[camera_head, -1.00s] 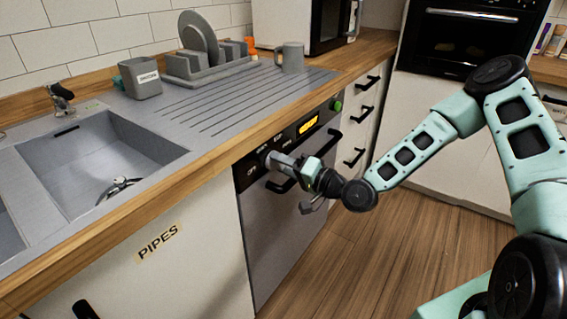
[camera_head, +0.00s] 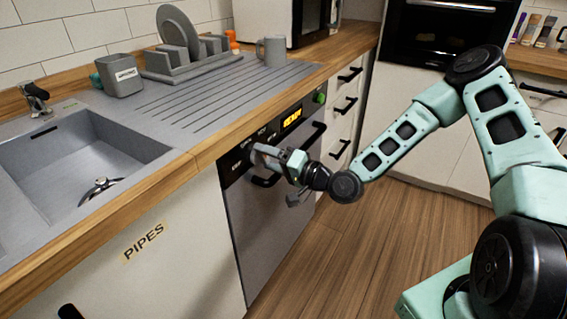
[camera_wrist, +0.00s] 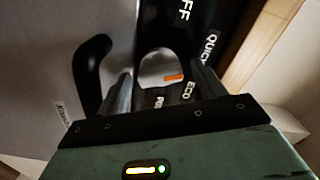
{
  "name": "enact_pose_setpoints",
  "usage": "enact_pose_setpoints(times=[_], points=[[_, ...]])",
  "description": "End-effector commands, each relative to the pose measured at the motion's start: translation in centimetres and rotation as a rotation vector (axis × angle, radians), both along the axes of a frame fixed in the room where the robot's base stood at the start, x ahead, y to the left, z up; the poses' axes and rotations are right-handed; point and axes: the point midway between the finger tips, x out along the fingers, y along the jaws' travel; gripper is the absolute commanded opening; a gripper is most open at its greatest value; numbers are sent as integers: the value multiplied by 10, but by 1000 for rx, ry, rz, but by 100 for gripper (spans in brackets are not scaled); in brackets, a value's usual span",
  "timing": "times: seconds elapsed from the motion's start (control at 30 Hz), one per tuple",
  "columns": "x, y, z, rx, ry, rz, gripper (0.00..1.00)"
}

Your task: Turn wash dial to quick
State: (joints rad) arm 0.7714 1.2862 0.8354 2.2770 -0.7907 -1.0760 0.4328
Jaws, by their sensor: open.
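The dishwasher (camera_head: 268,215) has a dark control panel along its top, with a small lit display (camera_head: 291,118) that seems to read READY. In the wrist view, the rounded grey wash dial (camera_wrist: 152,65) carries an orange mark. The mark points right, roughly between the QUICK label (camera_wrist: 210,48) and the ECO label (camera_wrist: 190,89). The OFF label (camera_wrist: 184,10), partly cut off, is above. My gripper (camera_head: 257,152) is at the panel's left part. In the wrist view its open fingers (camera_wrist: 162,78) are either side of the dial. I cannot tell whether they touch it.
The dishwasher's black handle (camera_head: 312,138) stands out just below the panel; its curved end (camera_wrist: 92,72) is left of my fingers. The wooden counter edge (camera_head: 205,155) overhangs above. Drawers (camera_head: 345,105) are to the right. The floor in front is clear.

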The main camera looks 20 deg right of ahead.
Motion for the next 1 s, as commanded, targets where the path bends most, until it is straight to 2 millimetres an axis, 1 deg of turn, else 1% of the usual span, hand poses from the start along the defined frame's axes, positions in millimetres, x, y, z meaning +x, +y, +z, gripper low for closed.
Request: enact_pose_setpoints(times=[0.17,0.6,0.7,0.77,0.9,1.0], points=[[-18,-14,0,-2,2,-1,69],[-100,-75,0,-1,3,-6,69],[-117,-86,0,0,2,-5,69],[-123,-91,5,0,3,-4,69],[-133,-98,3,1,2,-3,69],[-138,-101,2,0,2,-2,69]])
